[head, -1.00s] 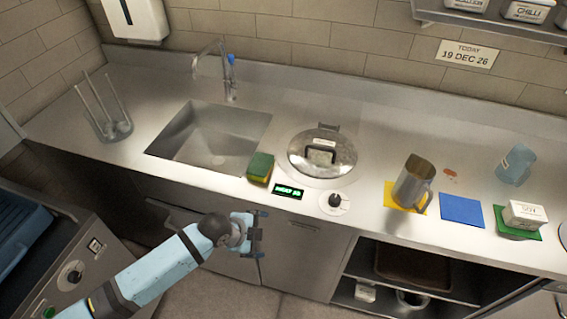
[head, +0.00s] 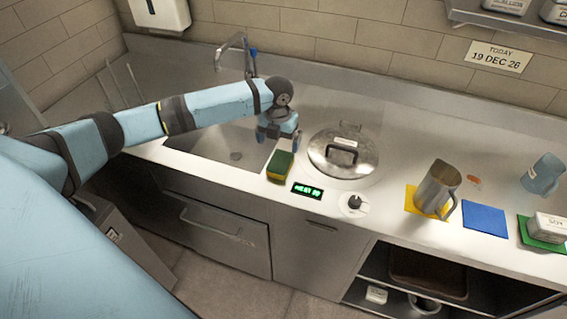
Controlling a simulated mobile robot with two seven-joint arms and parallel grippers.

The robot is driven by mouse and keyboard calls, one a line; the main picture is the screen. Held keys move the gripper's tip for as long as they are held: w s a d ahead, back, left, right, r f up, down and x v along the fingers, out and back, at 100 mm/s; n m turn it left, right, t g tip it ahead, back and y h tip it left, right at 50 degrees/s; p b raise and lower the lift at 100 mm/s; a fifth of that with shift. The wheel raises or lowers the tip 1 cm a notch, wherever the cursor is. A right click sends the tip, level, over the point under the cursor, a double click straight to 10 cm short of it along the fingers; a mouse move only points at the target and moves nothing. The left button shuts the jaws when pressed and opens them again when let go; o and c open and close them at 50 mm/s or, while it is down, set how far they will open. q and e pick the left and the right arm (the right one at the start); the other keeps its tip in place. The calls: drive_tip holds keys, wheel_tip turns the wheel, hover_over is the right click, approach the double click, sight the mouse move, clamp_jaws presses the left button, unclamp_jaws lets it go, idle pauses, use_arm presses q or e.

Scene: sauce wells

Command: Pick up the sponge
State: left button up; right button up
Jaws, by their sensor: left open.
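The sponge (head: 281,166), green on top with a yellow side, lies on the steel counter between the sink and the round lidded well. My left gripper (head: 279,143) points down just above and behind the sponge, near the sink's right edge. It is open and holds nothing. Whether its fingers touch the sponge cannot be told from this angle. My right gripper is not in view.
The sink (head: 215,148) lies under my left arm, with a tap (head: 246,55) behind. The lidded well (head: 343,150), a green display (head: 307,190) and a knob (head: 354,203) are right of the sponge. A metal jug (head: 436,188) stands farther right on a yellow mat.

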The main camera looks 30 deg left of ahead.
sight(281, 161)
use_arm(q)
wheel_tip(281, 161, down, 5)
drive_tip(key=shift+r, duration=0.15)
drive_tip(key=shift+w+f+p, duration=0.25)
drive_tip(key=shift+f+p, duration=0.2)
drive_tip(key=shift+f, duration=0.9)
drive_tip(key=shift+w+f+p, duration=0.2)
drive_tip(key=shift+f+p, duration=0.25)
drive_tip(key=shift+f, duration=0.85)
drive_tip(key=c, duration=1)
drive_tip(key=shift+r, duration=0.1)
wheel_tip(281, 161, up, 20)
drive_tip(key=b, duration=0.2)
